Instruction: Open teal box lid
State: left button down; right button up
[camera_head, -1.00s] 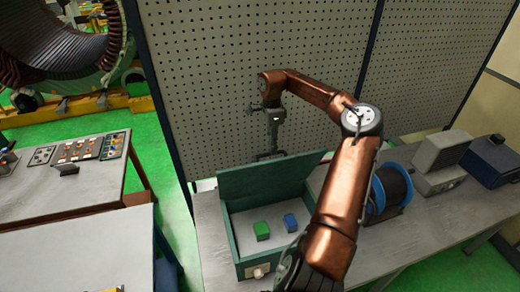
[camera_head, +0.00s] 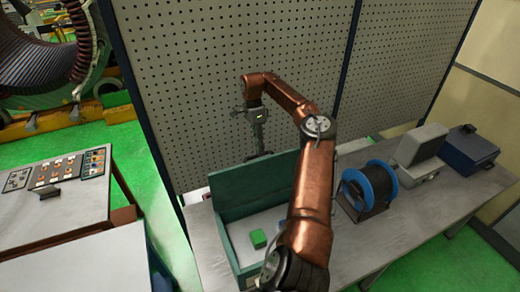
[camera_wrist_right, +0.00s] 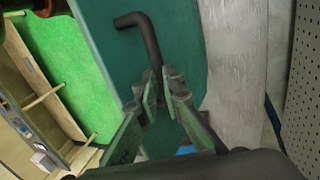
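The teal box (camera_head: 226,252) stands on the grey bench, and its lid (camera_head: 250,188) is raised at the back. A green block (camera_head: 258,239) is inside; my right arm covers the box's right part. My right gripper (camera_head: 260,153) is at the lid's top edge, on the far side. In the right wrist view, the right gripper's fingers (camera_wrist_right: 164,90) are close together on either side of a dark bent handle (camera_wrist_right: 148,38) on the teal lid (camera_wrist_right: 118,60). The fingers seem closed on the handle, though contact is partly hidden. My left gripper is out of view.
A blue-rimmed spool (camera_head: 371,187) stands right of the box, with a grey device (camera_head: 420,150) and a dark blue box (camera_head: 468,150) beyond. A perforated panel (camera_head: 230,80) rises close behind the bench. A control desk (camera_head: 55,195) stands left.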

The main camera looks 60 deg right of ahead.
jog(key=o, duration=0.7)
jog(key=f, duration=0.2)
jog(key=shift+w+d+f, duration=0.2)
jog(key=shift+f, duration=0.1)
jog(key=shift+o, duration=0.4)
jog(key=shift+s+a+r, duration=0.1)
jog(key=shift+r, duration=0.05)
jog(key=shift+c, duration=0.9)
jog(key=shift+v, duration=6.45)
